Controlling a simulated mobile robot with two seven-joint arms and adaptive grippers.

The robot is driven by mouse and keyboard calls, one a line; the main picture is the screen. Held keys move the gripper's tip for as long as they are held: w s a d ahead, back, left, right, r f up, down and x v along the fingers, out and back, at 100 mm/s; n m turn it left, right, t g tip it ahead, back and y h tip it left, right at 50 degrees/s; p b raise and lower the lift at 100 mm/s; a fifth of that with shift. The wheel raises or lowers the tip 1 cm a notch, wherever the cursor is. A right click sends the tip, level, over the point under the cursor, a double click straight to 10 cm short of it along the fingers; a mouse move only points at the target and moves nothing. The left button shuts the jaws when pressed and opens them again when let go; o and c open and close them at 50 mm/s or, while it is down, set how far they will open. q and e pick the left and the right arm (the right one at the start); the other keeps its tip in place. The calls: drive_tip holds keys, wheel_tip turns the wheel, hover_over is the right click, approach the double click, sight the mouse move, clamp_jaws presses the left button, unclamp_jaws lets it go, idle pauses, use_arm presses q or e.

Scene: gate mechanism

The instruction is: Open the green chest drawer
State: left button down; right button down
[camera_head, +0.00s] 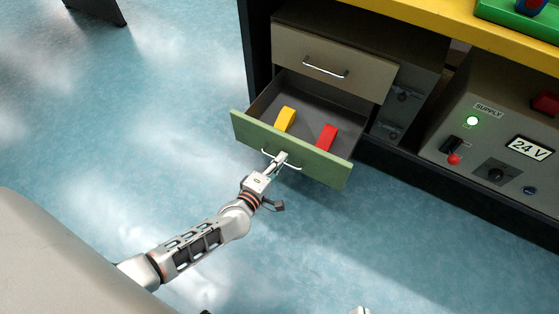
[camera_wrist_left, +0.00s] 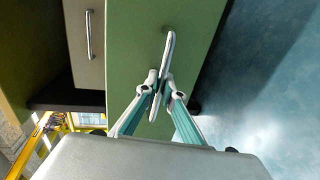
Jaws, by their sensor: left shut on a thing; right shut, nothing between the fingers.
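The green drawer (camera_head: 322,166) is pulled well out of the chest, and its inside shows. A yellow block (camera_head: 285,119) and a red block (camera_head: 326,137) lie in it. My left gripper (camera_head: 281,158) is shut on the metal handle (camera_head: 267,154) of the green front. In the left wrist view the two fingers (camera_wrist_left: 161,88) close around the handle (camera_wrist_left: 168,55) before the green drawer front (camera_wrist_left: 135,45). Only a small pale tip of my right gripper (camera_head: 360,311) shows at the bottom edge of the head view; it is shut and empty, away from the chest.
A closed beige drawer (camera_head: 328,66) with a metal handle sits above the green one. A supply box (camera_head: 500,125) with a lit green lamp and a "24 V" display stands at the right under the yellow worktop (camera_head: 455,22). The blue floor before the drawer is clear.

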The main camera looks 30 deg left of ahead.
idle(0.3)
use_arm(q)
drive_tip(key=c, duration=2.5)
unclamp_jaws()
